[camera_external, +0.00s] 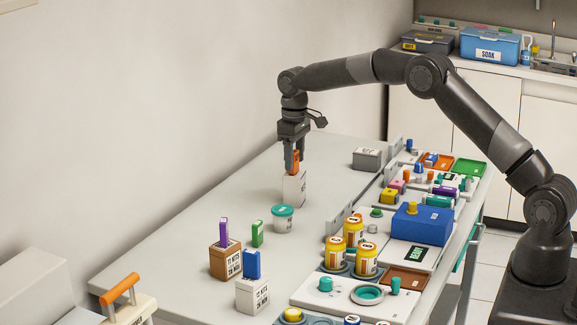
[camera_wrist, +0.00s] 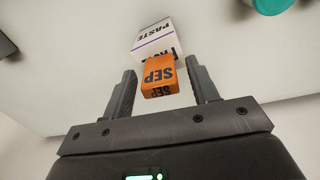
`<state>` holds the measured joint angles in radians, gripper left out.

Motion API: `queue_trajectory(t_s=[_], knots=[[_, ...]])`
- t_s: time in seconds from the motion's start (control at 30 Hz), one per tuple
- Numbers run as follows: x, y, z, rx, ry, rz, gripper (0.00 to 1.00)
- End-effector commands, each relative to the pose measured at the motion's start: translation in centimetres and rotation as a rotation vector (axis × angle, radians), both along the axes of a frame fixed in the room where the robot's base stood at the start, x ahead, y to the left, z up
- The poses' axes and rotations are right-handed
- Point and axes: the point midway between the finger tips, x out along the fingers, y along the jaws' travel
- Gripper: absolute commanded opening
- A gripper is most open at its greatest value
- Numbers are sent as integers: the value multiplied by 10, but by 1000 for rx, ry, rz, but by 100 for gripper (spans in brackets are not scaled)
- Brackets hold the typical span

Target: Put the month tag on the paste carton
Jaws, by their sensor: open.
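The month tag (camera_wrist: 159,77) is a small orange block marked SEP. In the wrist view it sits between my open fingers, with a gap on each side. The paste carton (camera_wrist: 155,38) is a white box with a purple stripe and the word PASTE, directly by the tag. In the external view the carton (camera_external: 294,188) stands upright on the grey table, and the orange tag (camera_external: 294,162) is at its top, seemingly resting on it. My gripper (camera_external: 293,170) points down over the carton, its jaws open around the tag. The contact between tag and carton is partly hidden.
A teal-lidded tub (camera_external: 283,218) stands close to the carton, toward the camera. A brown box (camera_external: 225,261) and a white box (camera_external: 252,294) with coloured tags stand nearer. A grey box (camera_external: 367,158) is farther right. Trays with jars and a blue box (camera_external: 422,224) line the right edge.

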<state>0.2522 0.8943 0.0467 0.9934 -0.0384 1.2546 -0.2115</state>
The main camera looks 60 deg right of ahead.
Motion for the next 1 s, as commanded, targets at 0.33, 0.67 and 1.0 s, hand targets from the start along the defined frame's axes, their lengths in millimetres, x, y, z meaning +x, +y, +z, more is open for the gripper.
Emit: queue_trajectory(t_s=[0.33, 0.67, 1.0], knots=[[1, 0, 74, -1, -4, 0, 54], [-2, 2, 112, -1, -3, 1, 54], [-58, 45, 192, -22, -86, 9, 54]])
